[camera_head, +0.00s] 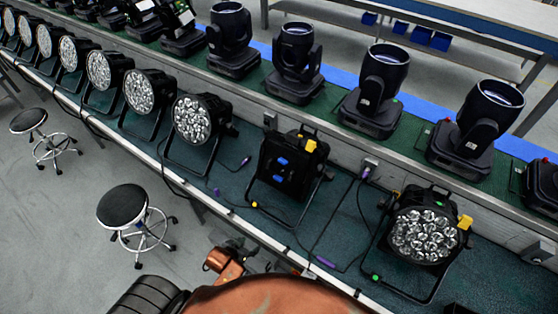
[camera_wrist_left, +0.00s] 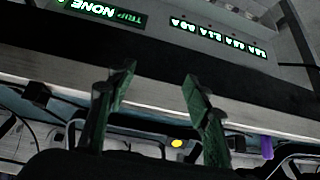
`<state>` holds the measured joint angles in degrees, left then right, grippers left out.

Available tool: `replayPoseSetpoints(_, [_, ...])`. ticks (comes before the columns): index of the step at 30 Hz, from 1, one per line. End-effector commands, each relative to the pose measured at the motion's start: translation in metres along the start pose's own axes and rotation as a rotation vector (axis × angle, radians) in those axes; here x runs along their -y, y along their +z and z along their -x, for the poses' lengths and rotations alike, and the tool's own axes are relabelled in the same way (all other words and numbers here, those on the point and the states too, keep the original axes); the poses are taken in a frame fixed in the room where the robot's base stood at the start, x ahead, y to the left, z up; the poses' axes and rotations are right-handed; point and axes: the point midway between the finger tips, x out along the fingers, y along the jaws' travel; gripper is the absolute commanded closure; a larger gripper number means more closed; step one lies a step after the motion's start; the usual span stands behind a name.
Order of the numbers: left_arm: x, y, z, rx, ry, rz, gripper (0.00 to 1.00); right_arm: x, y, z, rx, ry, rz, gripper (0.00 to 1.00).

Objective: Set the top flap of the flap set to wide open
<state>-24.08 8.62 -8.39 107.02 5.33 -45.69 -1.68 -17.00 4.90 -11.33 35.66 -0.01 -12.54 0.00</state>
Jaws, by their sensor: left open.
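The flap set (camera_head: 272,182) appears to be the square black front on the par can in the middle of the bench in the head view. Two blue tabs show near its middle, and its flaps look folded over the front. A yellow piece (camera_head: 310,146) sits at its top right corner. My left gripper (camera_wrist_left: 155,82) is open, with two separate fingers and nothing between them in the left wrist view. In the head view, my orange arm is at the bottom, short of the bench; the fingers are hard to make out. My right gripper is not in view.
A par can with bare lenses (camera_head: 425,236) stands to the right, another (camera_head: 194,120) to the left. Moving heads (camera_head: 376,88) line the raised shelf behind. Cables and a purple connector (camera_head: 325,262) lie on the bench. A stool (camera_head: 122,207) stands at left.

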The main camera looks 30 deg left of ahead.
Motion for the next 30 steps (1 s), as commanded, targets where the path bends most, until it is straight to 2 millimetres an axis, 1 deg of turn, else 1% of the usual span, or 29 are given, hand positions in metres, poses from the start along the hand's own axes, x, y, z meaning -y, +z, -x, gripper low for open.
replayPoseSetpoints(1, [0.001, -0.021, 0.018, -0.023, 0.000, -0.003, 0.54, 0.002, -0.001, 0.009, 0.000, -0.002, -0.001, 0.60])
replayPoseSetpoints(2, [0.001, -0.031, 0.023, -0.040, 0.002, -0.004, 0.54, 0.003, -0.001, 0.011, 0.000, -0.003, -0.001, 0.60])
replayPoseSetpoints(3, [0.001, -0.046, 0.020, -0.090, 0.008, -0.008, 0.54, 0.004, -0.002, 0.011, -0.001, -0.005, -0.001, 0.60])
replayPoseSetpoints(5, [0.000, -0.072, 0.022, -0.165, 0.016, -0.011, 0.54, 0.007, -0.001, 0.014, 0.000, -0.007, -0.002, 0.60])
replayPoseSetpoints(6, [0.000, -0.089, 0.024, -0.215, 0.021, -0.013, 0.54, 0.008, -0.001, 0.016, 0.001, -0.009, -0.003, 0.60])
replayPoseSetpoints(8, [0.000, -0.116, 0.030, -0.292, 0.029, -0.014, 0.54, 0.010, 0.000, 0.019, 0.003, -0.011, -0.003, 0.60])
replayPoseSetpoints(9, [0.000, -0.135, 0.035, -0.348, 0.033, -0.016, 0.54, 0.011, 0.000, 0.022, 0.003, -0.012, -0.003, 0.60])
replayPoseSetpoints(11, [0.001, -0.163, 0.044, -0.432, 0.040, -0.016, 0.54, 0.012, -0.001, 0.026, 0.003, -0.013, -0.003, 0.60])
replayPoseSetpoints(12, [0.001, -0.183, 0.051, -0.492, 0.044, -0.017, 0.54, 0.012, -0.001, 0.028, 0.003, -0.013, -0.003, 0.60])
replayPoseSetpoints(14, [0.002, -0.212, 0.065, -0.582, 0.050, -0.016, 0.54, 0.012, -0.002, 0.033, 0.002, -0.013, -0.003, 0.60])
replayPoseSetpoints(15, [0.003, -0.231, 0.074, -0.644, 0.053, -0.015, 0.54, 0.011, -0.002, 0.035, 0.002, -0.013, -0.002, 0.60])
replayPoseSetpoints(18, [0.005, -0.272, 0.100, -0.783, 0.059, -0.009, 0.54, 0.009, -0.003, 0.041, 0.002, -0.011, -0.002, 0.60])
replayPoseSetpoints(21, [0.008, -0.297, 0.118, -0.880, 0.062, -0.004, 0.54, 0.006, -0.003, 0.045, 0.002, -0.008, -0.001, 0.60])
replayPoseSetpoints(24, [0.009, -0.310, 0.127, -0.926, 0.063, 0.000, 0.54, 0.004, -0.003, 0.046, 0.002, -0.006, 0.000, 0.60])
replayPoseSetpoints(26, [0.009, -0.316, 0.127, -0.937, 0.063, 0.001, 0.54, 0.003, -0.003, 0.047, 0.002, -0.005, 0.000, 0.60])
replayPoseSetpoints(30, [0.008, -0.332, 0.116, -0.940, 0.064, 0.002, 0.54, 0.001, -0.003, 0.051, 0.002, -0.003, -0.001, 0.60])
